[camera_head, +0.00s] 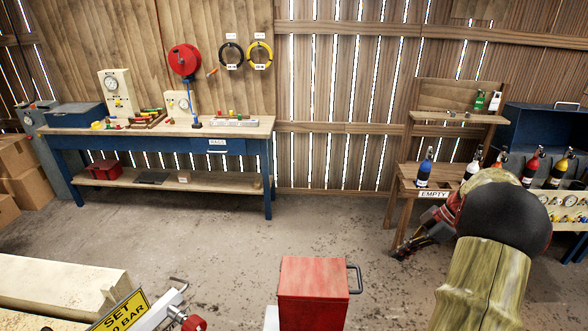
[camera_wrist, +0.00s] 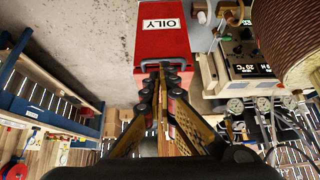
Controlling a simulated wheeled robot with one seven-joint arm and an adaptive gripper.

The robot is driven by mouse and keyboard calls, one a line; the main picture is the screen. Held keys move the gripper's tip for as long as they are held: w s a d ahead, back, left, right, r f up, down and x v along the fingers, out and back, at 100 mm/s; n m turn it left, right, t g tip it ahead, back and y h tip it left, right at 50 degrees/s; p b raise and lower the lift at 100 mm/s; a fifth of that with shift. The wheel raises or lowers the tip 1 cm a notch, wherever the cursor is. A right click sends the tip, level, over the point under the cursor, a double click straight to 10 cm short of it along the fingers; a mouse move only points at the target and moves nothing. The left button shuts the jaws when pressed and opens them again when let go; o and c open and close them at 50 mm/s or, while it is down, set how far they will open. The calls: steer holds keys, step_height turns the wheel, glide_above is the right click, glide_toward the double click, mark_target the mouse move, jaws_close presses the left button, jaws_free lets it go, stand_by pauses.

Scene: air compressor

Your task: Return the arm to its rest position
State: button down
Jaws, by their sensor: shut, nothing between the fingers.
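My arm (camera_head: 490,230) shows at the right in the head view, bent over in front of the wooden stand. The fingertips appear in front of a red bin (camera_wrist: 160,35) labelled "OILY"; I cannot tell the gap from this view.
The red bin (camera_head: 313,290) stands at the front centre in the head view. The wooden stand (camera_head: 433,192) marked "EMPTY" holds several small bottles. A blue workbench (camera_head: 155,140) is at the back left. Open floor (camera_head: 320,220) lies between them.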

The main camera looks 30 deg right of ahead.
steer(key=s+f+m+g, duration=0.1)
steer(key=s+f+m, duration=0.25)
steer(key=m, duration=0.55)
steer(key=s+a+r+t+h, duration=0.1)
steer(key=a+r, duration=0.5)
steer(key=a, duration=0.8)
steer(key=s+a+r+m+h, duration=0.1)
steer(key=a+r, duration=0.5)
steer(key=a, duration=0.8)
steer(key=s+a+r+m+t+h, duration=0.1)
steer(key=s+a+r+h, duration=0.2)
steer(key=a, duration=1.1)
steer(key=shift+s+r+t+h, duration=0.3)
steer(key=shift+s+r+h, duration=0.1)
steer(key=shift+r, duration=1.15)
